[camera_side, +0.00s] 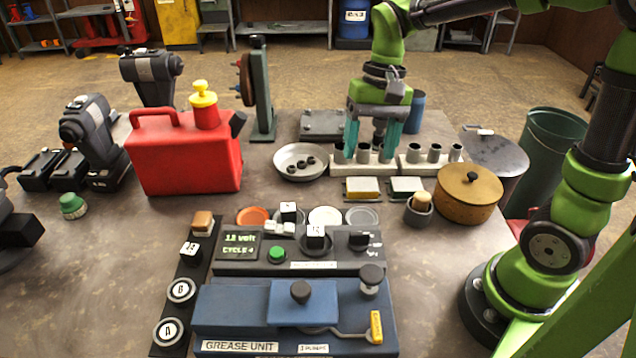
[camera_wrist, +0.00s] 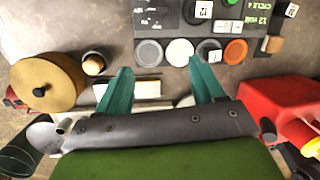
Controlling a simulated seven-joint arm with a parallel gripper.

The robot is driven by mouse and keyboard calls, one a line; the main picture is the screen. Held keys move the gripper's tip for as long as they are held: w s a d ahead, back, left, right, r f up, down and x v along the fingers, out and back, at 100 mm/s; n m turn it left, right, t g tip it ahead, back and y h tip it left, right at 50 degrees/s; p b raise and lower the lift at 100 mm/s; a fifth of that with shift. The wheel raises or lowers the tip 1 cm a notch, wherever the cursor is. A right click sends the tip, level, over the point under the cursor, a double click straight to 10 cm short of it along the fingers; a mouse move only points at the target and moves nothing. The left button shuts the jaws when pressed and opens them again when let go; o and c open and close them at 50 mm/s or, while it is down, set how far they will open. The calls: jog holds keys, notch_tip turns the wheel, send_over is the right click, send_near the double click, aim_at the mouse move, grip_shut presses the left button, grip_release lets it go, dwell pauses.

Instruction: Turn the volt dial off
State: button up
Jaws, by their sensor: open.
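The grey control panel (camera_side: 232,266) has a green-lit screen (camera_side: 240,245) that seems to read 12 volt, CYCLE 4. What looks like the volt dial (camera_side: 316,237) is a knob with a white marked top on a round base, right of a green button (camera_side: 277,254); its exact setting is too small to read. It also seems to show at the top of the wrist view (camera_wrist: 203,10). My gripper (camera_side: 370,156) points down, open and empty, over the grey socket blocks behind the panel. Its teal fingers (camera_wrist: 160,75) are spread, apart from the dial.
A blue grease unit (camera_side: 235,305) stands in front of the panel. A black switch (camera_side: 360,240) sits right of the dial. A red fuel can (camera_side: 185,155) stands left, a brown lidded pot (camera_side: 468,195) right.

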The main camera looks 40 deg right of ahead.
jog(key=w+m+g, duration=0.1)
jog(key=m+g, duration=0.1)
jog(key=g, duration=0.1)
send_near(360, 232)
jog(key=shift+y, duration=0.4)
jog(key=x, duration=0.8)
jog(key=shift+s+d+f, duration=0.15)
jog(key=shift+f, duration=0.3)
jog(key=c, duration=1.1)
jog(key=shift+o, duration=0.2)
